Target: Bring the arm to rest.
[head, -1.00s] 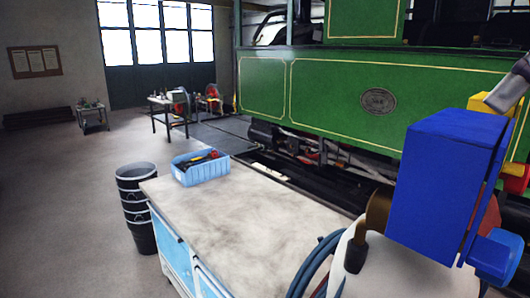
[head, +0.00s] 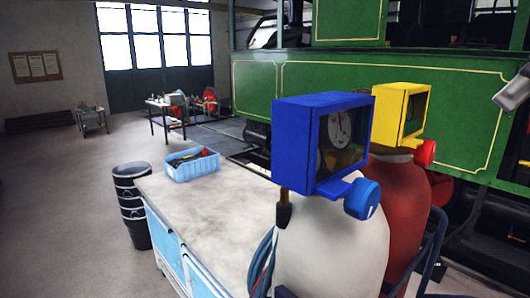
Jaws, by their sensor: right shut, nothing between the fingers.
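My right gripper (head: 513,94), grey, shows at the right edge of the head view. It is shut, and no thing shows in it. It is raised in front of the green tram side (head: 440,105), to the right of the yellow gauge box (head: 402,108); a gap shows between them. Part of it and of its arm lies outside the picture. My left gripper is not in view.
A white gas bottle (head: 330,245) with a blue gauge box (head: 292,140) and a red bottle (head: 395,205) stand close in front. Left of them is a workbench (head: 210,215) with a blue crate (head: 180,171). Black buckets (head: 131,205) stand beside it. The floor at left is clear.

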